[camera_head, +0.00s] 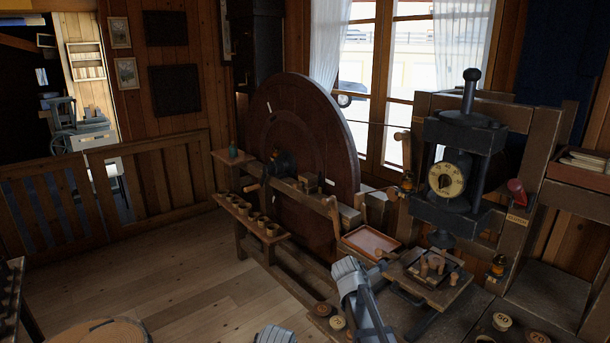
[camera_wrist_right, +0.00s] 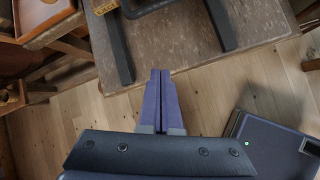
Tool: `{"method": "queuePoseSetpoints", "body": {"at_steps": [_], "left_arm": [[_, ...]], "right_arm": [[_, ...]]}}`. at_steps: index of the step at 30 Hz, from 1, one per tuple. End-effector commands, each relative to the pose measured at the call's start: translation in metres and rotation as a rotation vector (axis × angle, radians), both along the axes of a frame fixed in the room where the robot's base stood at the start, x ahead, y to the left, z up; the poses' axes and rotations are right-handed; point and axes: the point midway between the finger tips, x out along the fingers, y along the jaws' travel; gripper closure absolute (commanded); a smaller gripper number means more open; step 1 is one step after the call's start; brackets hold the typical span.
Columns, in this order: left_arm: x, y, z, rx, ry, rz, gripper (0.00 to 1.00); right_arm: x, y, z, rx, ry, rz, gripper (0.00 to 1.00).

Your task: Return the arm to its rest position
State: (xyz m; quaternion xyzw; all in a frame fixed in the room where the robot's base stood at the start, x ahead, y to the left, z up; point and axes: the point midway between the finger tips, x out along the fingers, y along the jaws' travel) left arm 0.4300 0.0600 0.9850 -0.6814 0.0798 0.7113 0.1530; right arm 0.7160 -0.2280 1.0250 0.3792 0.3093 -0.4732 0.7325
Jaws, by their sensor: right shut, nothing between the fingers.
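Bare plank floor and the edge of a worn wooden bench top (camera_wrist_right: 185,45) lie beyond the fingertips. In the head view my grey right arm (camera_head: 352,284) rises at the lower middle, left of a small board (camera_head: 447,292) carrying several turned spools (camera_head: 436,263). The exact fingertips are hard to make out there. My left gripper cannot be made out.
A large wooden wheel (camera_head: 310,140) stands by the window. A black press with a dial (camera_head: 447,180) stands at the right. A shallow tray (camera_head: 371,242) lies beside the spool board. A rack of small cups (camera_head: 252,217) is left. The plank floor (camera_head: 170,270) is open.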

Motion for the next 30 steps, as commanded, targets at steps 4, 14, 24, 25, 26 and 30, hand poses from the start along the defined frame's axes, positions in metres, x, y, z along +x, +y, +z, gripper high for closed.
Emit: {"method": "queuePoseSetpoints", "body": {"at_steps": [4, 14, 24, 25, 26, 30], "left_arm": [[0.000, 0.000, 0.000, 0.000, 0.000, 0.000, 0.79], [0.000, 0.000, 0.000, 0.000, 0.000, 0.000, 0.79], [0.000, 0.000, 0.000, 0.000, 0.000, 0.000, 0.79], [0.000, 0.000, 0.000, 0.000, 0.000, 0.000, 0.79], [0.000, 0.000, 0.000, 0.000, 0.000, 0.000, 0.79], [0.000, 0.000, 0.000, 0.000, 0.000, 0.000, 0.79]], "right_arm": [[-0.075, 0.053, -0.016, 0.223, -0.063, -0.305, 1.00], [-0.220, 0.138, -0.037, 0.528, -0.095, -1.017, 1.00], [-0.286, 0.167, -0.040, 0.570, -0.090, -1.372, 1.00], [-0.287, 0.167, -0.040, 0.569, -0.090, -1.380, 1.00], [-0.287, 0.168, -0.040, 0.569, -0.090, -1.384, 1.00], [-0.287, 0.168, -0.040, 0.569, -0.090, -1.388, 1.00]]}}
